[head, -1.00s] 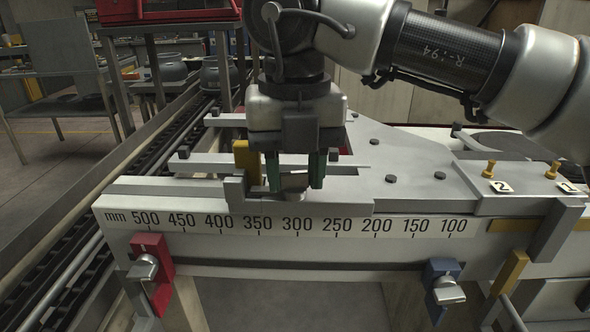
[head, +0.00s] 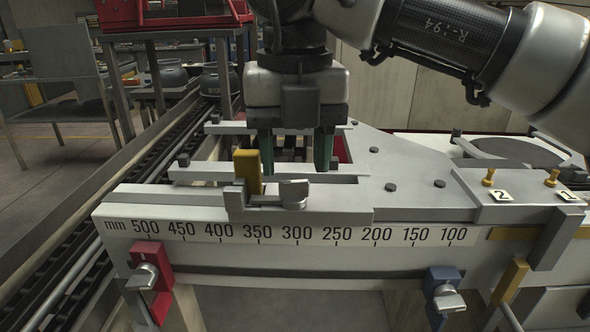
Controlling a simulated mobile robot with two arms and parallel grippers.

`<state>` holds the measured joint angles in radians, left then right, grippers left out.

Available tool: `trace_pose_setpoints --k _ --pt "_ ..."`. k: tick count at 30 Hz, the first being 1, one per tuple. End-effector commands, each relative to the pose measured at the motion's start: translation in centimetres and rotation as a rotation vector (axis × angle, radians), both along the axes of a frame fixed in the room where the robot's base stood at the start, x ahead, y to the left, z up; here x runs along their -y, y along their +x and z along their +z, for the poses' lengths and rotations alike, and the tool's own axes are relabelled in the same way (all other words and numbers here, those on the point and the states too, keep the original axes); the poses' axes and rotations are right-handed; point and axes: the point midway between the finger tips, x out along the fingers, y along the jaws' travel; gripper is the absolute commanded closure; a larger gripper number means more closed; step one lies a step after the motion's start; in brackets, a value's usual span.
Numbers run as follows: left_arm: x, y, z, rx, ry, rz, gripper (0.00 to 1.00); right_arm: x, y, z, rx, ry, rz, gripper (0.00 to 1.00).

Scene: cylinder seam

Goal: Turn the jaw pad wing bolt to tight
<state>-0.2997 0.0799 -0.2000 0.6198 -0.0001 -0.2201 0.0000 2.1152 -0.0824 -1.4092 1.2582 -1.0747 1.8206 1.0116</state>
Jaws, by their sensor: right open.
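A silver wing bolt (head: 293,191) sits on the slide just right of the grey jaw (head: 235,199) and the yellow pad block (head: 247,171), above the 300 mark of the scale. Its flat wing lies roughly left to right in the picture. My right gripper (head: 295,160) is open and empty, with green-lined fingers pointing down. It is above and behind the wing bolt, apart from it. The bolt's thread is hidden, so how tight it is cannot be seen. My left gripper is not in view.
A red clamp (head: 152,258) and a blue clamp (head: 438,280), each with a silver wing bolt, are on the beam's front. Two brass pegs stand by the number plates (head: 501,196) at right. A chain conveyor (head: 85,245) runs along the left.

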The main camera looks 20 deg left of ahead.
Motion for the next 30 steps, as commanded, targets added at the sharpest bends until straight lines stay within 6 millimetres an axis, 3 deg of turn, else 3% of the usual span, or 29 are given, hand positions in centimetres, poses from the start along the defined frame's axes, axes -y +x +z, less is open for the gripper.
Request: trace_pose_setpoints --k 6,12,30 --pt "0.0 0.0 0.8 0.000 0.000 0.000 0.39 0.0 0.0 4.8 0.003 0.001 -0.002 0.51" --pt "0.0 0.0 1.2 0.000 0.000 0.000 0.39 0.0 0.1 7.2 0.002 0.002 -0.002 0.51" --pt "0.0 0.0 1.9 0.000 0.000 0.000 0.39 0.0 0.1 8.3 0.002 0.001 -0.002 0.51"
